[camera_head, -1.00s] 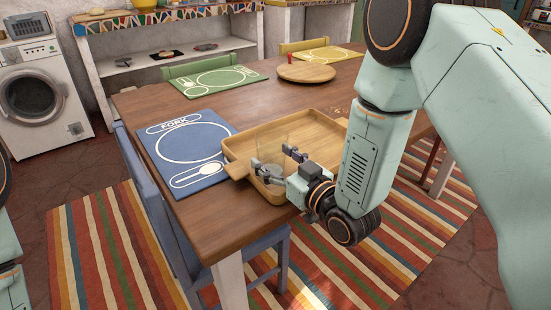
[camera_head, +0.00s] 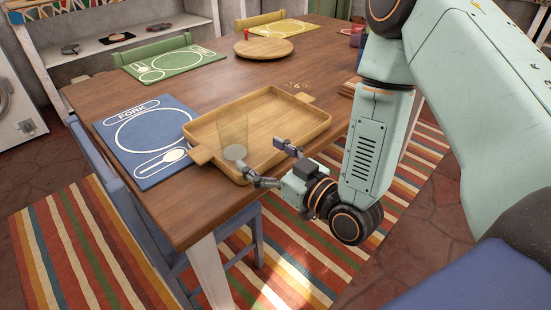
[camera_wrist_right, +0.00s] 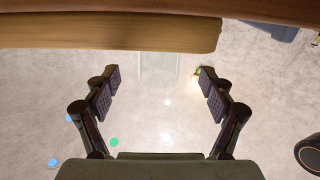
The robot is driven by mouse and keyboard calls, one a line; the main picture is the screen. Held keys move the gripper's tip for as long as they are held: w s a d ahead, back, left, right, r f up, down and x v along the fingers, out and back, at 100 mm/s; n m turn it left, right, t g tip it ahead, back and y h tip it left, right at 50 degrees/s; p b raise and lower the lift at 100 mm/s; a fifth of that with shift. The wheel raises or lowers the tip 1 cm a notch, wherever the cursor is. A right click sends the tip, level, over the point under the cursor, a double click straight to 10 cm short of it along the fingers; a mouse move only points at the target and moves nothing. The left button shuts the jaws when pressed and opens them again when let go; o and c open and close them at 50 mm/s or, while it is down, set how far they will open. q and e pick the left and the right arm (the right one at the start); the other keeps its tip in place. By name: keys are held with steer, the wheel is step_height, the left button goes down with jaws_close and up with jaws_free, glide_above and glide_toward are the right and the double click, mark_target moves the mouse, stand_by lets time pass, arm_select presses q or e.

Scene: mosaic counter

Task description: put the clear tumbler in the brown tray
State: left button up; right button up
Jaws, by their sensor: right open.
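The clear tumbler (camera_head: 233,135) stands upright inside the brown tray (camera_head: 283,97), near the tray's left end by its handle. My right gripper (camera_head: 265,162) is open and empty at the tray's near edge, to the right of the tumbler and apart from it. In the right wrist view, the fingers (camera_wrist_right: 160,82) are spread wide, and the faint tumbler (camera_wrist_right: 160,67) shows beyond the tips, between them. The tray's wooden wall (camera_wrist_right: 105,35) crosses the top of that view. My left gripper is not in view.
The tray rests on a wooden table (camera_head: 110,90). A blue placemat (camera_head: 125,165) lies left of it. A green placemat (camera_head: 170,65), a round board (camera_head: 263,50) and a yellow placemat (camera_head: 277,31) lie farther back. A blue chair (camera_head: 93,165) stands at the table's left side.

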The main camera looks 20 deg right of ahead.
steer(key=shift+p+v, duration=0.45)
steer(key=shift+v, duration=1.45)
